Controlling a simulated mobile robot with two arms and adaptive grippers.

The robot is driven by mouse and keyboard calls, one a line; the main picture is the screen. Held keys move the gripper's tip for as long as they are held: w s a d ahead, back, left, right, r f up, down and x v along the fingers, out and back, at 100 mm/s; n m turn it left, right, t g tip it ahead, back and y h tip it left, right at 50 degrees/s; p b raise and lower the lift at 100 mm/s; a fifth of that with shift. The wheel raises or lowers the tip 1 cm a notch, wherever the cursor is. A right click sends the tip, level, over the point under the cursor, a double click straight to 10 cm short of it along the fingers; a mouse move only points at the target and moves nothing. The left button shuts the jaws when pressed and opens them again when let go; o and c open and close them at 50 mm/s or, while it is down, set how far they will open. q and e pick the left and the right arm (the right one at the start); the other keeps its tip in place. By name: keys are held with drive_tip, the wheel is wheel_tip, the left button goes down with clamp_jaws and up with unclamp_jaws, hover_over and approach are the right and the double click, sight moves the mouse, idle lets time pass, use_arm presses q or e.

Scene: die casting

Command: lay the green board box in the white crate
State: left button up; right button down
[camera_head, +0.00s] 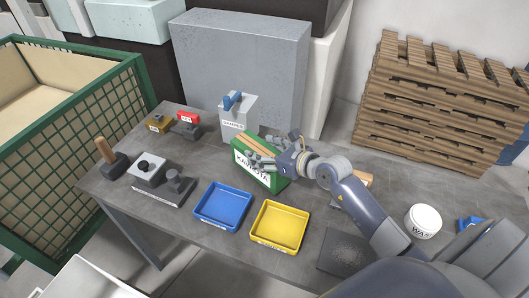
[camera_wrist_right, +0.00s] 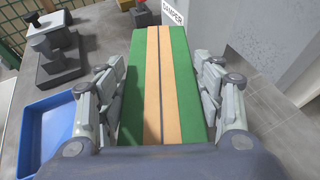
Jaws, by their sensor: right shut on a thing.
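The green board box (camera_head: 262,176) has a white label on its front and tan strips along its top. It is over the middle of the grey table, just behind the trays; I cannot tell whether it still touches the tabletop. My right gripper (camera_head: 278,147) is shut on it from above. In the right wrist view the box (camera_wrist_right: 178,95) lies between the two fingers (camera_wrist_right: 160,100), one along each long side. The white crate (camera_head: 84,279) shows only in part at the lower left, on the near side of the table. My left gripper is out of view.
A blue tray (camera_head: 223,206) and a yellow tray (camera_head: 279,227) lie in front of the box. A grey-white damper box (camera_head: 236,122) stands close behind it. A mallet (camera_head: 110,158) and metal blocks (camera_head: 149,170) occupy the table's left; a white tub (camera_head: 423,221) is right.

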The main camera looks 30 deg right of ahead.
drive_tip(key=shift+f, duration=0.2)
drive_tip(key=c, duration=0.9)
unclamp_jaws()
drive_tip(key=shift+f, duration=0.35)
drive_tip(key=o, duration=0.4)
drive_tip(key=shift+o, duration=0.2)
